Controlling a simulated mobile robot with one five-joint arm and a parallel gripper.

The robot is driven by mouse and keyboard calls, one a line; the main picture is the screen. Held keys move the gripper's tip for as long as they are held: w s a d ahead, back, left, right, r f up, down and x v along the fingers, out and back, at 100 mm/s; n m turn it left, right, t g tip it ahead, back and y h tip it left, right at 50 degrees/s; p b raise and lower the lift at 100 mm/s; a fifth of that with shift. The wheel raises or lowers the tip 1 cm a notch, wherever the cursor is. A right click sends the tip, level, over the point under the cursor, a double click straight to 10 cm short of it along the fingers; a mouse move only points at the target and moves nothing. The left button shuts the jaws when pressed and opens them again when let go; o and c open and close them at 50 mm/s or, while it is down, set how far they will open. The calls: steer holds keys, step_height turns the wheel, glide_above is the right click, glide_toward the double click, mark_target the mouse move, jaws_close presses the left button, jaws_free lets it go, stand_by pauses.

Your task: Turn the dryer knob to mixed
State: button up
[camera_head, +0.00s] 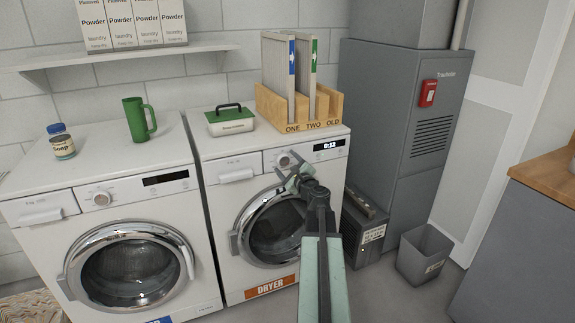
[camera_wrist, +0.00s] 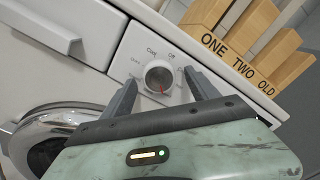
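The white dryer (camera_head: 222,195) stands right of the washer and bears an orange DRYER label. Its round silver knob (camera_head: 284,160) is on the upper front panel, left of a lit display reading 0:12. In the wrist view the knob (camera_wrist: 159,76) carries a red mark pointing downward. Small words ring it; "Cool" and "Off" are above, others are too small or partly hidden. My gripper (camera_head: 298,175) is open in front of the panel. In the wrist view its two fingers stand either side of the knob, with gaps visible; I see no contact.
The washer (camera_head: 150,220) with a similar knob stands at left. A wooden filter rack (camera_head: 270,106) and a green-lidded box (camera_head: 231,122) sit on the dryer. A grey furnace (camera_head: 400,110), a low grey unit (camera_head: 360,232) and a bin (camera_head: 424,256) are at right.

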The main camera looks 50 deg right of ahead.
steer(key=v, duration=0.7)
steer(key=shift+s+a, duration=0.15)
steer(key=shift+s, duration=0.2)
